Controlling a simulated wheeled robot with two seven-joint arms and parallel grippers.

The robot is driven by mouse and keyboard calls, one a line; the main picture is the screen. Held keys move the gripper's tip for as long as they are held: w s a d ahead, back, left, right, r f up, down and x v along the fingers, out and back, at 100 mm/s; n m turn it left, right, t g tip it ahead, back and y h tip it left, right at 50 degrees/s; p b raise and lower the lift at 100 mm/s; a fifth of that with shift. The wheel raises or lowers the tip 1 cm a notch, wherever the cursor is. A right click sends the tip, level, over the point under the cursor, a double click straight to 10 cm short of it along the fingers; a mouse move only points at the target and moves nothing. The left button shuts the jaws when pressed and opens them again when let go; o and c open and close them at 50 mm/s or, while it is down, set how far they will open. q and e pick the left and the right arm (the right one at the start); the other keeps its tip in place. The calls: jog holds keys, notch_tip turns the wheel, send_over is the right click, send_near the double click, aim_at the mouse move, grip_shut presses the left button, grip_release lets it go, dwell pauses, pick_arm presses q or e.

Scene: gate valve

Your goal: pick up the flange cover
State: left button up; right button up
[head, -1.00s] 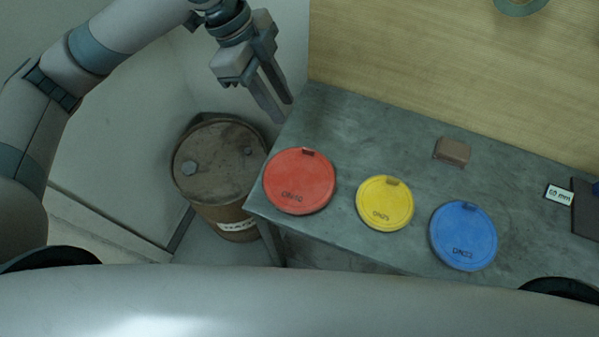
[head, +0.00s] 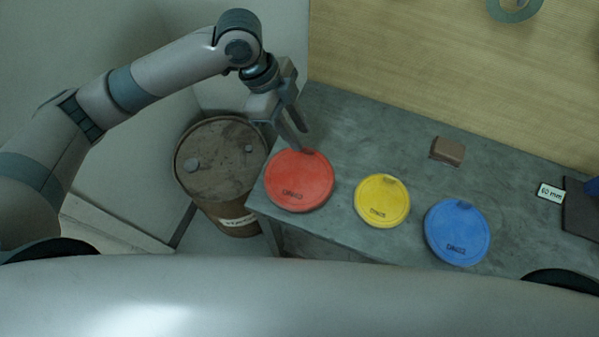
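Three round flange covers lie flat in a row on the grey table. The red cover (head: 298,184) is at the left, the smaller yellow cover (head: 382,204) is in the middle, and the blue cover (head: 457,235) is at the right. Each has a small tab on its far edge and dark lettering too small to read surely. My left gripper (head: 302,140) points down at the red cover's far edge, close to its tab. Its two fingers are apart with nothing clearly between them. I cannot tell whether they touch the tab. My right gripper is not in view.
A brown block (head: 447,150) lies on the table behind the yellow and blue covers. A small "60 mm" label (head: 550,193) and a dark plate (head: 582,208) are at the right. A rusty drum (head: 222,165) stands left of the table. A wooden wall (head: 430,60) rises behind.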

aim_at(307, 148)
pick_arm(q)
jog(key=shift+s+d+f+p, duration=0.1)
jog(key=shift+d+f+p, duration=0.15)
jog(key=shift+f+p, duration=0.25)
jog(key=p+x, duration=0.1)
jog(key=x, duration=0.2)
jog(key=shift+d+f+p, duration=0.15)
jog(key=shift+f+p, duration=0.15)
jog(key=shift+f, duration=0.15)
grip_shut()
